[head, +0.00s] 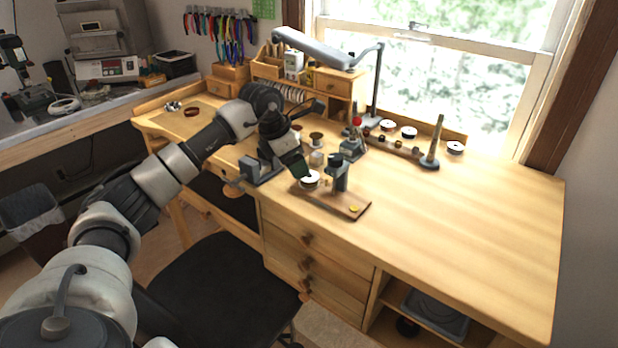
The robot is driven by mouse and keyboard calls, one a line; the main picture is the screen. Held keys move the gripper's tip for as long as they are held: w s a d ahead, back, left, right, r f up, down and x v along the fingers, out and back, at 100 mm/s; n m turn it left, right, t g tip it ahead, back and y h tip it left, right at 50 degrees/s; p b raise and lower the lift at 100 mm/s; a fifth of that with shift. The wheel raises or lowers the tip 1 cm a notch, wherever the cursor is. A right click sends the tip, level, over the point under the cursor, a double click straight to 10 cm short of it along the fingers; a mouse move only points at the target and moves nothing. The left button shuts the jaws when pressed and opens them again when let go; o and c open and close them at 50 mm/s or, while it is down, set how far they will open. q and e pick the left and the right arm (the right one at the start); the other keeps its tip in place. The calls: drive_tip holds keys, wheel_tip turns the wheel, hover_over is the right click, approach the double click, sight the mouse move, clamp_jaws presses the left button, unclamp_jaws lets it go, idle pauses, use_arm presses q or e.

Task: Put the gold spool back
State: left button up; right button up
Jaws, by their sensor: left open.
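A spool with a white top and a dark centre (310,178) sits at the left end of a small wooden board (328,201) on the bench. I cannot tell for sure whether its winding is gold. My left gripper (303,173) comes down over it from the upper left and is open, with its dark fingers at the spool's near left. The fingers hide part of it, and I cannot tell if they touch. A brownish-gold spool-like piece (316,138) stands farther back. My right gripper is not in view.
A grey post fixture (340,174) stands on the board right beside the spool. Behind it are a low wooden rail with small spools (398,147), white-topped spools (409,131), a tapered stand (433,145) and a lamp (320,47). The bench's right side (480,220) is clear.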

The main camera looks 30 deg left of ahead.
sight(309, 179)
use_arm(q)
drive_tip(key=shift+w+d+f, duration=0.4)
drive_tip(key=shift+w+f, duration=0.2)
drive_tip(key=shift+f, duration=0.1)
drive_tip(key=x, duration=0.1)
drive_tip(key=p+x, duration=0.1)
drive_tip(key=x, duration=0.1)
drive_tip(key=shift+w+d, duration=0.3)
drive_tip(key=shift+w+f+p, duration=0.1)
drive_tip(key=shift+f+p, duration=0.2)
drive_tip(key=shift+f, duration=0.1)
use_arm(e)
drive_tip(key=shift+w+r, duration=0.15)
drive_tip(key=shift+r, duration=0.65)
use_arm(q)
drive_tip(key=shift+c, duration=0.3)
drive_tip(key=c, duration=0.8)
